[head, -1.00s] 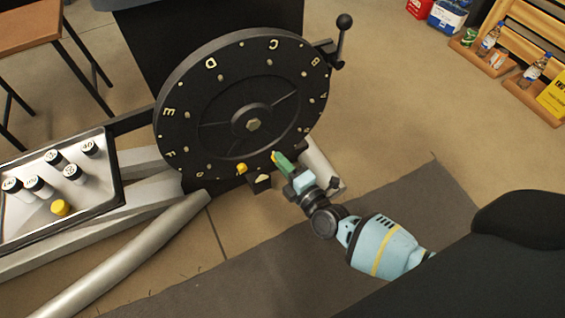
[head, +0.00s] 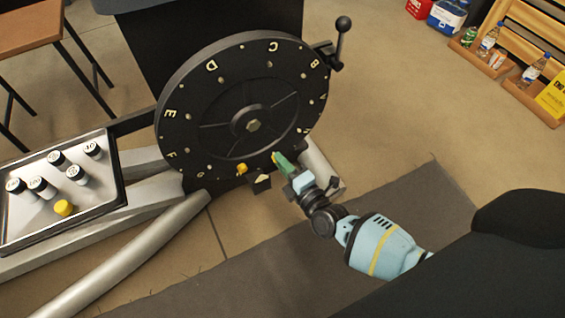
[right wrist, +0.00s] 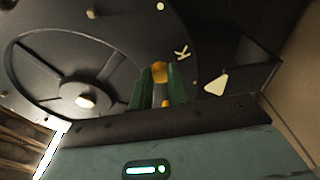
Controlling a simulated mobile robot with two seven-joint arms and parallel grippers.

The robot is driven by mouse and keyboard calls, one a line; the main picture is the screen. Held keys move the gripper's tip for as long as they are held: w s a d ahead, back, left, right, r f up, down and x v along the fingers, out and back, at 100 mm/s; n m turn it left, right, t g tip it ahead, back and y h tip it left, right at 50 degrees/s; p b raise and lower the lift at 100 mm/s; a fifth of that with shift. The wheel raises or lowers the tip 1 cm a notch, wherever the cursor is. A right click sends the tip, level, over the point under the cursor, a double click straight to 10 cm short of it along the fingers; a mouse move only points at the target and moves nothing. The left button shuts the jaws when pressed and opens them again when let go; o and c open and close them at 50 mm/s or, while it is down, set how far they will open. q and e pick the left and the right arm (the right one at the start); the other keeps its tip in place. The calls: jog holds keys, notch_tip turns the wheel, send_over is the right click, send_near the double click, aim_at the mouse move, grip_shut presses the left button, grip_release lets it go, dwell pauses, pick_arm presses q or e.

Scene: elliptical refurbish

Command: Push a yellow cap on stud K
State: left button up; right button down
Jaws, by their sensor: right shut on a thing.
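The black dial wheel (head: 225,90) carries letters and small studs around its face. The letter K (right wrist: 182,52) shows in the right wrist view, beside my right gripper. My right gripper (head: 277,158) has green fingers at the dial's lower edge. In the right wrist view the fingers (right wrist: 160,84) are shut on a yellow cap (right wrist: 160,71), against or very close to the dial face. The stud behind it is hidden, so I cannot tell how far on the cap sits. Another yellow cap (head: 241,169) is on the dial's lower left. My left gripper is not in view.
A tray (head: 117,175) at left holds several white cylinders with dark tops and a yellow cap (head: 63,208). A black block with a pale triangle (head: 260,183) stands just below the dial. A ball-knobbed lever (head: 341,40) is at the dial's upper right.

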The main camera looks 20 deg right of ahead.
jog(key=shift+w, duration=0.35)
dwell(0.7)
jog(key=shift+w, duration=0.25)
dwell(0.4)
jog(key=c, duration=1.3)
grip_release()
jog(key=s+p, duration=0.1)
jog(key=s, duration=0.1)
jog(key=s+d+p, duration=0.1)
jog(key=s, duration=0.2)
jog(key=s+p, duration=0.1)
jog(key=s, duration=0.1)
jog(key=shift+s+d, duration=0.2)
jog(key=shift+s, duration=0.15)
